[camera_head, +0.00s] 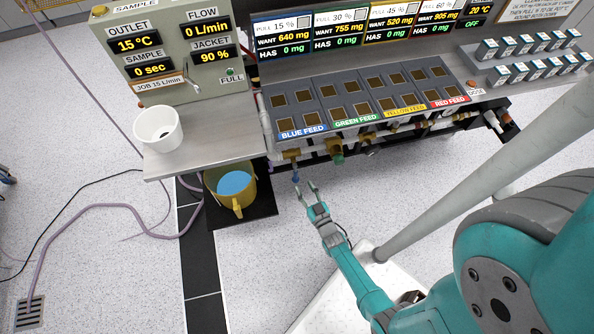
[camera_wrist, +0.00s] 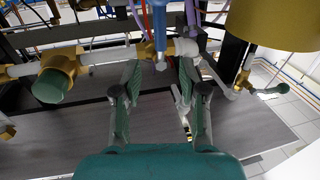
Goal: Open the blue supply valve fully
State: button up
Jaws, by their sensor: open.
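The blue valve handle (camera_head: 296,178) hangs below a brass valve body (camera_head: 291,154) under the blue feed end of the bench.
A green-capped brass valve (camera_head: 336,152) sits to the right in the head view, and it also shows in the wrist view (camera_wrist: 52,80). A yellow bucket (camera_head: 247,192) with blue liquid stands on a dark mat at left. A white cup (camera_head: 157,128) stands on the side counter (camera_head: 207,147).

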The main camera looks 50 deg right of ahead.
aim_at(296, 172)
jog(key=x, duration=0.8)
jog(key=shift+c, duration=0.2)
grip_shut()
